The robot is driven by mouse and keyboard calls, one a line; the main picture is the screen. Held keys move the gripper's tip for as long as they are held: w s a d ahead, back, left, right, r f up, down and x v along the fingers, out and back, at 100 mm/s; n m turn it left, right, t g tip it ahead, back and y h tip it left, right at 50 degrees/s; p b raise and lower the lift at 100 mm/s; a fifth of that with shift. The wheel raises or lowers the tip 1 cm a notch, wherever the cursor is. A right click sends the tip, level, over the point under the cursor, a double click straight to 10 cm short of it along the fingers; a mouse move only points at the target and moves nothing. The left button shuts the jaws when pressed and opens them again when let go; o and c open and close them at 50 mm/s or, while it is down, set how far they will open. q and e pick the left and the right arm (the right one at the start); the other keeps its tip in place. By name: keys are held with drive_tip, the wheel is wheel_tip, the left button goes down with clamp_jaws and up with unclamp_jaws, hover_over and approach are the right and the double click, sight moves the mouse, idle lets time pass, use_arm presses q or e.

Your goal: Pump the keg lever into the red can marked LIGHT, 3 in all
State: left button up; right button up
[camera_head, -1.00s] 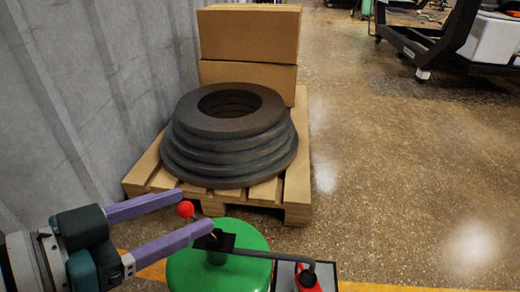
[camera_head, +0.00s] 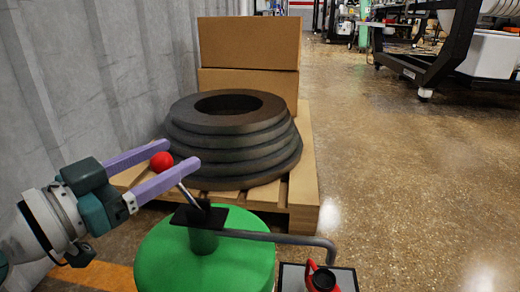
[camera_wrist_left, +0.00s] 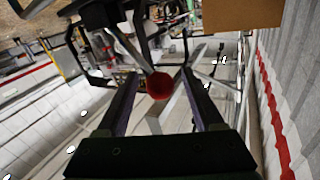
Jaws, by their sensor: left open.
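The green keg (camera_head: 235,255) stands at the bottom of the head view, with a dark pump bracket and a grey spout on its top. Its lever (camera_head: 188,194) tilts up and left to a red ball knob (camera_head: 161,161). My left gripper (camera_head: 180,153) is open, with its purple fingers on either side of the knob. In the left wrist view the knob (camera_wrist_left: 160,86) sits between the fingertips; contact cannot be told. The red can (camera_head: 322,279) is under the spout's end at the bottom edge, mostly cut off, its marking not readable. My right gripper is not in view.
A wooden pallet (camera_head: 303,190) behind the keg carries stacked dark rings (camera_head: 235,140) and cardboard boxes (camera_head: 250,45). A grey corrugated wall (camera_head: 90,80) runs along the left.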

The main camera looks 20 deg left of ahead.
use_arm(q)
drive_tip(key=x, duration=0.2)
drive_tip(key=shift+w+d+b, duration=0.1)
drive_tip(key=shift+w+b, duration=0.25)
clamp_jaws()
idle(0.4)
idle(0.8)
